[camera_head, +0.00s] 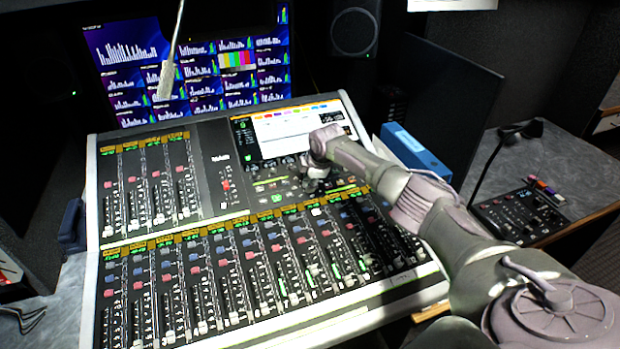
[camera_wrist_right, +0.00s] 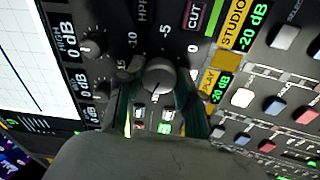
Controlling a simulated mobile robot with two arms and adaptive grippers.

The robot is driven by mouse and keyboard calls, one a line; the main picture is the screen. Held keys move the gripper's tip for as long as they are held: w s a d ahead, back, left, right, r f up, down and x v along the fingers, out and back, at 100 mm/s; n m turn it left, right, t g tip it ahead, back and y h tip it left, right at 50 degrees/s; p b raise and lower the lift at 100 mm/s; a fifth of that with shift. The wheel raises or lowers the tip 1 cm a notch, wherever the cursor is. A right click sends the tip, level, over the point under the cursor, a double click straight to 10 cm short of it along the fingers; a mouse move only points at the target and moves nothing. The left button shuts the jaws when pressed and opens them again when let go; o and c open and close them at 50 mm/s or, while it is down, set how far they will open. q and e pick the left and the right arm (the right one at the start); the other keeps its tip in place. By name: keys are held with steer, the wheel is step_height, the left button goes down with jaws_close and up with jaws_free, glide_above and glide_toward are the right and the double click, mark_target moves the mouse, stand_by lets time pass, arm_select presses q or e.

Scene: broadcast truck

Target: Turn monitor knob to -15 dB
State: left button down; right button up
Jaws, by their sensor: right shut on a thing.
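The mixing console (camera_head: 225,335) fills the middle of the head view. My right arm reaches over it from the right, and my right gripper (camera_head: 314,182) is down at the panel just below the console's screen. In the right wrist view the grey round monitor knob (camera_wrist_right: 159,75) sits between the fingers of my right gripper (camera_wrist_right: 160,98), which is shut on it. Printed marks -15, -10, -5 and 0 run around the knob. I cannot tell for sure which mark its pointer faces. In the head view the gripper hides the knob. My left gripper is not in view.
Smaller knobs (camera_wrist_right: 93,45) stand left of the gripper in the wrist view, and several buttons (camera_wrist_right: 273,106) lie to the right. A blue box (camera_head: 415,150) stands right of the console. A side desk (camera_head: 545,160) holds a small control panel with a gooseneck microphone (camera_head: 490,160).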

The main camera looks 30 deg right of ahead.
steer(key=m+p, duration=0.1)
steer(key=m, duration=0.2)
steer(key=shift+s+r+m+p, duration=0.1)
steer(key=shift+m+p, duration=0.2)
steer(key=shift+m, duration=0.1)
steer(key=m+p, duration=0.1)
steer(key=m, duration=0.2)
steer(key=shift+a+m+p, duration=0.1)
steer(key=shift+m+p, duration=0.2)
steer(key=m+p, duration=0.1)
steer(key=m, duration=0.2)
steer(key=shift+m+h, duration=0.3)
steer(key=shift+m+p, duration=0.8)
steer(key=shift+m, duration=0.8)
steer(key=o, duration=1.2)
steer(key=shift+c, duration=0.2)
